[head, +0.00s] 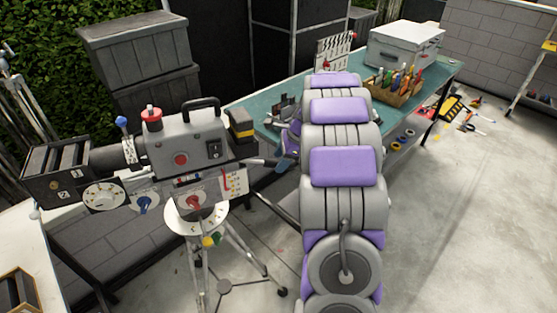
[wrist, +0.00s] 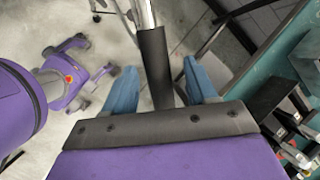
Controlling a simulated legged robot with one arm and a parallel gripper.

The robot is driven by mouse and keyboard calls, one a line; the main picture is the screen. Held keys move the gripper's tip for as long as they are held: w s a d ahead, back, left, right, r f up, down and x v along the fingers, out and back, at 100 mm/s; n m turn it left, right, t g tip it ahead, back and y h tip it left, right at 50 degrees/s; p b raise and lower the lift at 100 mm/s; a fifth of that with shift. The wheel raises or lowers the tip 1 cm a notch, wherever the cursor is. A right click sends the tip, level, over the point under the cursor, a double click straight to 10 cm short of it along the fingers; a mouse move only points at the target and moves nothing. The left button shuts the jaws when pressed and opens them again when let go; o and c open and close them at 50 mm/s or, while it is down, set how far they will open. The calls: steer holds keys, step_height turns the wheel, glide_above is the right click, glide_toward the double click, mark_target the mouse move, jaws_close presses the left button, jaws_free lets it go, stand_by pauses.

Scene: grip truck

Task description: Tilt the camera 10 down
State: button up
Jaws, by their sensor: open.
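The grey camera (head: 187,142), with a black top handle, a red knob and a lens hood at left, sits on a tripod (head: 228,285) left of my arm in the head view. In the wrist view, a black grip (wrist: 156,62) on a silver rod (wrist: 144,14) runs between the two blue fingers of my gripper (wrist: 160,75). The fingers are open on either side of it, with gaps visible. In the head view my gripper (head: 263,163) is just right of the camera, mostly hidden by my arm.
A teal-topped workbench (head: 440,72) behind my arm carries a tool crate (head: 395,92) and a grey box (head: 405,45). Stacked dark crates (head: 140,50) stand behind the camera. A light table (head: 35,235) is at left. The concrete floor at right is mostly clear.

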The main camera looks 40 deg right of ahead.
steer(key=shift+d+f, duration=0.2)
steer(key=shift+d, duration=0.85)
steer(key=shift+c, duration=0.9)
steer(key=shift+a, duration=0.15)
steer(key=shift+c, duration=0.7)
steer(key=shift+s+a+r, duration=0.1)
steer(key=shift+a+r, duration=0.1)
steer(key=shift+a, duration=0.9)
steer(key=c, duration=0.3)
steer(key=shift+a, duration=0.3)
steer(key=shift+c, duration=0.8)
steer(key=shift+d, duration=0.45)
jaws_close()
steer(key=shift+a, duration=0.1)
